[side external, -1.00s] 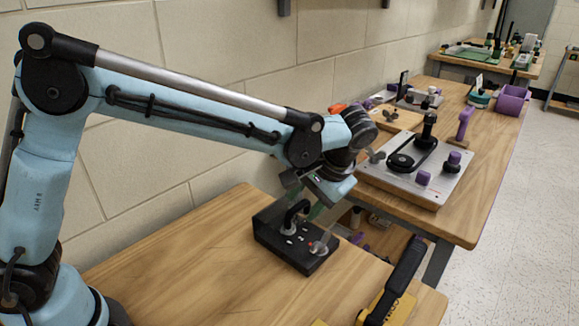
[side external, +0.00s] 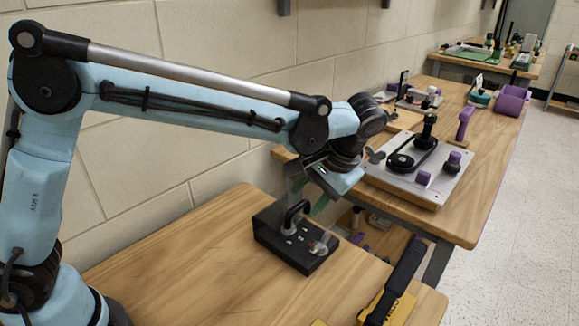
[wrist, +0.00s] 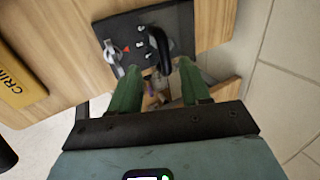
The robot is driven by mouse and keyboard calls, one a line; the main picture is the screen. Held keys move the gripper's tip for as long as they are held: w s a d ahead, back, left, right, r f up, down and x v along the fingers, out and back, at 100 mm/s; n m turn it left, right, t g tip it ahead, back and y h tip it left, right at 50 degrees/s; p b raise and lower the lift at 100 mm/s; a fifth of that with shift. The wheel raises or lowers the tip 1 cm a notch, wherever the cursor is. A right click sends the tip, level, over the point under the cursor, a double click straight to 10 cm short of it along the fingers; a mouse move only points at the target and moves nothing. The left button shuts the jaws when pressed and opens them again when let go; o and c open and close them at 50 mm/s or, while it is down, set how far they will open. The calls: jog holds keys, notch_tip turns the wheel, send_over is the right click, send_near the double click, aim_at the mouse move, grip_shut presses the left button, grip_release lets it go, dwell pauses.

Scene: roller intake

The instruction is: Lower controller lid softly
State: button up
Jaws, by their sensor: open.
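The controller (side external: 297,240) is a black box on the near wooden bench, with a curved black handle (side external: 296,213) and a silver lever (side external: 320,246) on top. In the wrist view the controller (wrist: 130,22) lies beyond the fingertips, with its black handle (wrist: 158,42) and silver lever (wrist: 113,56). I cannot clearly make out a separate lid. My gripper (side external: 312,203) is just above and behind the box. Its green fingers also show in the wrist view (wrist: 158,72), spread apart with nothing held between them. Whether a finger touches the box is unclear.
A yellow-and-black object (side external: 397,290) lies at the bench's front right corner. A second bench (side external: 455,225) behind carries a grey plate (side external: 440,180) with a black belt and purple knobs. A block wall (side external: 215,45) runs along the back. The bench's left part is clear.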

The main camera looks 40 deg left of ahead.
jog(key=shift+r, duration=0.15)
jog(key=shift+v, duration=0.9)
jog(key=shift+d+r, duration=0.1)
jog(key=shift+v, duration=0.9)
jog(key=s+a+f+t+h, duration=0.2)
jog(key=s+a+t+h, duration=0.3)
jog(key=s+a, duration=0.7)
jog(key=shift+s+a+f+t, duration=0.2)
jog(key=shift+a+f+t, duration=0.1)
jog(key=shift+a+t, duration=0.8)
